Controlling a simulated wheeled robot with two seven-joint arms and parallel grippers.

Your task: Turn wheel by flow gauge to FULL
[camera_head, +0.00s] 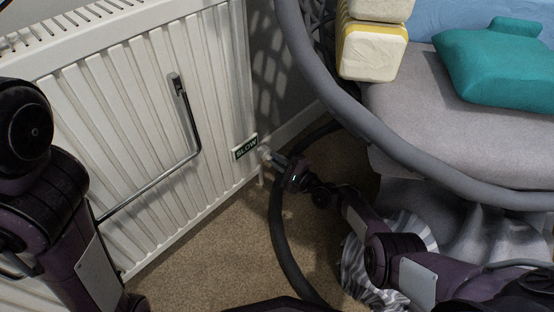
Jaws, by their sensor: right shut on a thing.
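The flow gauge (246,148) is a small dark green plate with a pale edge on the lower right of the white radiator. It reads SLOW. The wheel (267,154) is a small pale knob just right of the gauge, at the radiator's lower right corner. My right gripper (274,158) reaches it from the right and is shut on it, covering part of it. My left arm stands at the left edge of the view, but its gripper does not show.
The radiator (130,110) fills the left, with a bent grey metal bar (190,125) across its front. A grey tubular chair frame (400,150) with a cushion (450,110) takes up the right. A striped cloth (358,275) lies under my right arm. Brown carpet (215,240) is clear at centre.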

